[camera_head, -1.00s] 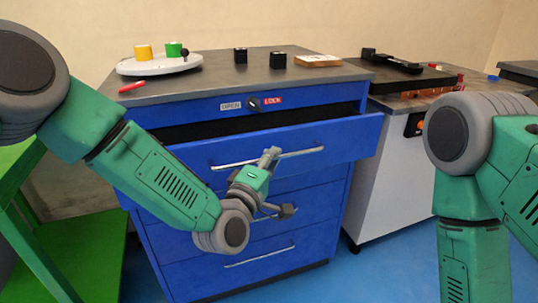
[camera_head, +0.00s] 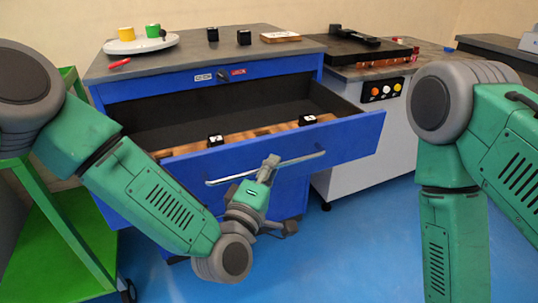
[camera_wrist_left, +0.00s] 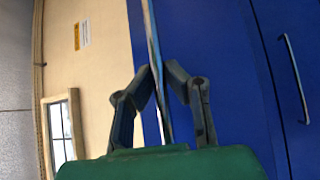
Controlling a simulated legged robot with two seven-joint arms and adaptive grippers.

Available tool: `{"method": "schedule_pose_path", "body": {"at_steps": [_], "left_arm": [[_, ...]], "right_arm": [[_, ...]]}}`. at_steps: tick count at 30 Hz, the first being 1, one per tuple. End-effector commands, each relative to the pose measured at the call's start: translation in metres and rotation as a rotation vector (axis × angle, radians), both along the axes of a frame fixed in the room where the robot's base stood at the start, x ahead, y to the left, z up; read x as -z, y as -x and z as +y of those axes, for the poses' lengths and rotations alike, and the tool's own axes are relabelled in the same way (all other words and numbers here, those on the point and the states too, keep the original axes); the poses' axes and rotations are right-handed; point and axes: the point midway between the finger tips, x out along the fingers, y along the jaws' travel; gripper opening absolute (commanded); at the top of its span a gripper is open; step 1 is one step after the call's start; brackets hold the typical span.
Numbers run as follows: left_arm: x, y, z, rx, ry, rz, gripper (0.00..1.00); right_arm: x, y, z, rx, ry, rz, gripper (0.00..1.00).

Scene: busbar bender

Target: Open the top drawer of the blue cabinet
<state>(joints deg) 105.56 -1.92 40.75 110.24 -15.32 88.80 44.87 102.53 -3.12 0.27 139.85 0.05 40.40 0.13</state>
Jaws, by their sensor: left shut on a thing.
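The blue cabinet (camera_head: 285,190) stands in the middle of the head view. Its top drawer (camera_head: 345,138) is pulled well out, and its dark inside shows with a wooden insert (camera_head: 255,132) and two black blocks on it. The drawer has a long silver bar handle (camera_head: 302,160). My left gripper (camera_head: 270,163) is shut on the handle near its middle. In the left wrist view the two fingers (camera_wrist_left: 163,82) close on the handle bar (camera_wrist_left: 153,45) from both sides. My right arm shows at the right, but its gripper is out of view.
On the cabinet top are a white round tray (camera_head: 142,44), a red marker (camera_head: 119,64), black blocks and a wooden piece (camera_head: 281,37). A green shelf frame (camera_head: 62,215) stands close at left. A white machine (camera_head: 375,140) stands at right. Blue floor is clear in front.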

Motion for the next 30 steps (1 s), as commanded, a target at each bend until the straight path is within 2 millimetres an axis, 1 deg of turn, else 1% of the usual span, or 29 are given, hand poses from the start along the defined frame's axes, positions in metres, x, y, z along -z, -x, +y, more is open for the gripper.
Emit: {"method": "schedule_pose_path", "body": {"at_steps": [1,6,17,18,19,20,30], "left_arm": [[0.0081,0.0037,0.0035,-0.008,-0.012,0.016,0.00],[0.0082,0.0100,0.0011,-0.008,-0.011,0.016,0.00],[0.0083,0.0108,0.0006,-0.009,-0.012,0.015,0.00],[0.0083,0.0107,0.0006,-0.009,-0.012,0.015,0.15],[0.0082,0.0107,0.0006,-0.008,-0.012,0.014,0.26],[0.0080,0.0106,0.0004,-0.008,-0.012,0.014,0.31],[0.0036,0.0129,-0.0038,-0.005,-0.010,0.005,0.31]], "right_arm": [[-0.0010,-0.0001,0.0000,0.000,0.000,0.000,0.00],[-0.0021,-0.0001,0.0000,0.000,0.000,0.000,0.00],[-0.0020,0.0000,0.0000,0.000,0.000,0.000,0.00],[-0.0020,0.0000,0.0000,0.000,0.000,0.000,0.00],[-0.0020,0.0000,0.0000,0.000,0.000,0.000,0.00],[-0.0020,0.0000,0.0000,0.000,0.000,0.000,0.00],[-0.0029,0.0017,0.0000,0.000,0.000,-0.002,0.00]]}}
